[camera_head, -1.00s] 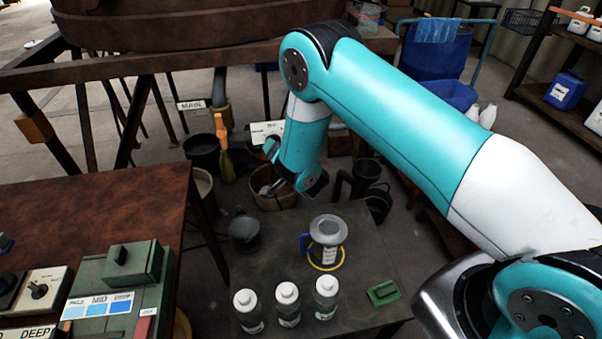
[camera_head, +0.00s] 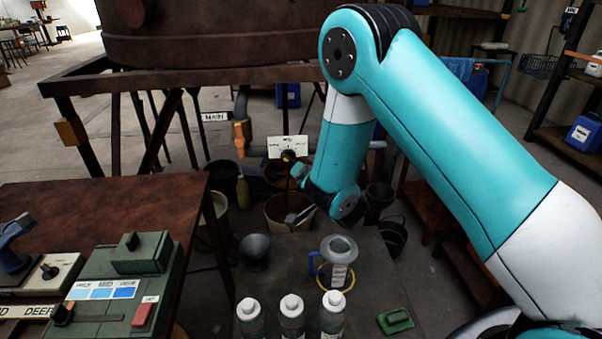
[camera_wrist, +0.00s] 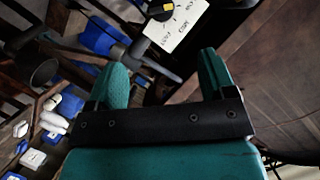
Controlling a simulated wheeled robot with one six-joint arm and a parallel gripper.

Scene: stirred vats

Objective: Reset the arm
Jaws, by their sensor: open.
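My arm (camera_head: 450,130) reaches in from the right in the head view, bends at a high elbow and hangs down over the floor behind the small grey table. My gripper (camera_wrist: 165,78) shows in the wrist view with two teal fingers spread apart and nothing between them. In the head view the gripper is mostly hidden behind my wrist. A white dial plate (camera_wrist: 180,25) with a yellow-marked black knob lies beyond the fingers in the wrist view. The same plate (camera_head: 288,146) shows just left of my forearm in the head view.
The grey table (camera_head: 290,270) holds several white-capped bottles, a clear-lidded jug (camera_head: 338,262) and a green block (camera_head: 395,320). A green control box (camera_head: 125,285) sits on the rusty bench (camera_head: 110,215) at left. A large brown vat (camera_head: 210,35) stands behind. Buckets crowd the floor below my wrist.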

